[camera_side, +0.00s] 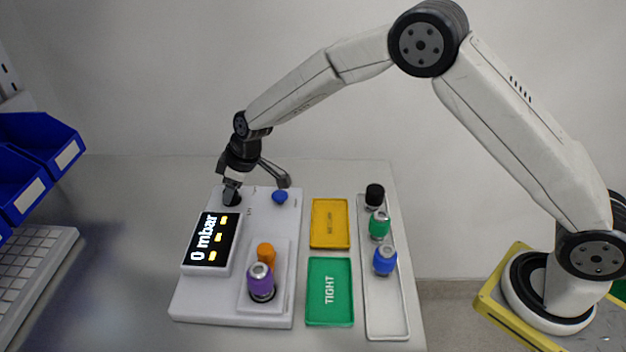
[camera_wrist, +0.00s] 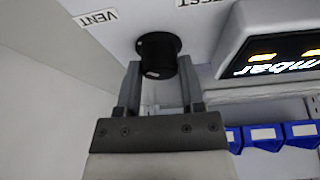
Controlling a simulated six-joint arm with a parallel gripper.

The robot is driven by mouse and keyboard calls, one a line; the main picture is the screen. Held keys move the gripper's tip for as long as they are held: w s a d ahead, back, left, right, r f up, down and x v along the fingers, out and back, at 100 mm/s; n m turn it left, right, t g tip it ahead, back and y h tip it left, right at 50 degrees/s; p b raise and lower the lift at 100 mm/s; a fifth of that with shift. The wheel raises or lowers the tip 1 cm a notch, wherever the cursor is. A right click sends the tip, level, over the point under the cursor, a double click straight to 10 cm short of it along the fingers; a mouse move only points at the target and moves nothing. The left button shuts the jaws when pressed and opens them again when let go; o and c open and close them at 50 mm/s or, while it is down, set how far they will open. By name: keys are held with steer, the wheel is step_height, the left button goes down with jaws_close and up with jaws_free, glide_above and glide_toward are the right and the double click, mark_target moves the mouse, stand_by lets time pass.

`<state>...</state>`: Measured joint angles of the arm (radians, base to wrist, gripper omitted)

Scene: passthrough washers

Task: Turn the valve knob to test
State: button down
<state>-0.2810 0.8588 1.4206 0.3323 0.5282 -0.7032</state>
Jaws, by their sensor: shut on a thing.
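The black round valve knob (camera_side: 232,198) stands at the back left of the white test rig (camera_side: 190,307). In the wrist view the knob (camera_wrist: 157,52) sits between a VENT label (camera_wrist: 97,17) on the left and a partly cut-off TEST label (camera_wrist: 203,2) on the right. A small white mark shows on the knob's side; which label the knob is set to I cannot tell. My gripper (camera_side: 231,186) is at the knob from above; in the wrist view my gripper's fingers (camera_wrist: 158,80) are shut on it, one on each side. The display (camera_side: 211,240) reads 0 mbar.
A blue knob (camera_side: 280,197) is right of my gripper. A yellow tray (camera_side: 330,223), a green TIGHT tray (camera_side: 329,310) and a white tray (camera_side: 387,318) with black, green and blue parts lie right.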

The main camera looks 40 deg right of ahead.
steer(key=shift+m, duration=0.4)
steer(key=shift+a+m+t+h, duration=0.1)
steer(key=shift+m+t+h, duration=0.5)
steer(key=shift+m, duration=1.3)
steer(key=shift+m+h, duration=1)
steer(key=shift+m, duration=1.1)
steer(key=m, duration=0.2)
steer(key=m+h, duration=0.1)
steer(key=m, duration=0.1)
steer(key=shift+a+h, duration=0.15)
steer(key=shift+h, duration=0.15)
steer(key=shift+m+g+h, duration=0.35)
steer(key=shift+m, duration=0.8)
steer(key=shift+m+g+h, duration=0.35)
steer(key=shift+m, duration=0.8)
steer(key=shift+c, duration=1)
jaws_free()
